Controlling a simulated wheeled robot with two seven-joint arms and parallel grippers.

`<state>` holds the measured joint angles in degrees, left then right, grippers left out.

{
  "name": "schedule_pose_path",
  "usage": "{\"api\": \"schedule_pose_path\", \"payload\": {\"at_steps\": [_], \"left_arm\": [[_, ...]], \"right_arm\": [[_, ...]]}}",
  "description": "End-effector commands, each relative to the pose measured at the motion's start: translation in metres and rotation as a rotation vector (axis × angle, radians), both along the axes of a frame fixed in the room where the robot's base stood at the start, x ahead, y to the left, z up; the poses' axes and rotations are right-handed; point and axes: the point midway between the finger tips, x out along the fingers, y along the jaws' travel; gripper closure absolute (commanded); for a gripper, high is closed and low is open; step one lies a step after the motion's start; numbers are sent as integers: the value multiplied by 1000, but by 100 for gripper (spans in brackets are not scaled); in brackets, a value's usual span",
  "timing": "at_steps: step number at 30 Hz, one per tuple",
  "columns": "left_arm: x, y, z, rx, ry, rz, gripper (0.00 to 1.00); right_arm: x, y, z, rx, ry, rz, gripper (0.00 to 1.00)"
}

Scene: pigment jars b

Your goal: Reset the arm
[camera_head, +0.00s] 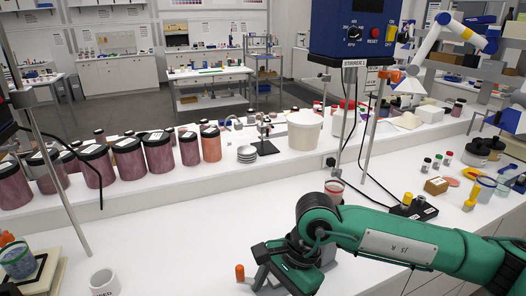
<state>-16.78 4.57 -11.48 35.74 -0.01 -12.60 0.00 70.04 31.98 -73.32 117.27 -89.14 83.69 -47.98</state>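My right arm (400,238), green with a pale label plate, comes in from the right and reaches across the front of the white bench. Its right gripper (262,268) is low at the bottom middle, above or near the bench top. The fingers are seen from above and behind, so whether they are open or shut is unclear. A small orange-topped item (240,272) shows just left of the gripper; contact cannot be told. No held object is visible. My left gripper is not in view.
A white mug (104,283) stands at the front left. Pigment jars (128,158) line the raised shelf behind. Bench left of the gripper (165,240) is clear.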

Motion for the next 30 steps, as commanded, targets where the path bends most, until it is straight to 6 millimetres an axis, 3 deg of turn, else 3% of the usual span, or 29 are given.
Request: {"api": "schedule_pose_path", "payload": {"at_steps": [5, 8, 12, 16, 20, 24, 27, 30], "left_arm": [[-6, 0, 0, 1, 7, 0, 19], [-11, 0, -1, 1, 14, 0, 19], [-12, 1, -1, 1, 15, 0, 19], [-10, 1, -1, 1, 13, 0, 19], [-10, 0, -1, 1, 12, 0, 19], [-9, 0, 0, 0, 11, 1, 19], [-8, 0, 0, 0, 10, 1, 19], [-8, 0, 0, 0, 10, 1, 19]], "right_arm": [[-34, 43, 11, 224, 154, -42, 23], [-56, 71, 28, 396, 288, -92, 23], [-80, 105, 73, 684, 551, -213, 23], [-82, 117, 120, 933, 817, -358, 23], [-63, 109, 160, 1159, 1097, -533, 23], [-26, 82, 184, 1373, 1407, -751, 23], [5, 54, 183, 1507, 1632, -926, 23], [34, 20, 167, 1625, 1855, -1118, 23]]}}
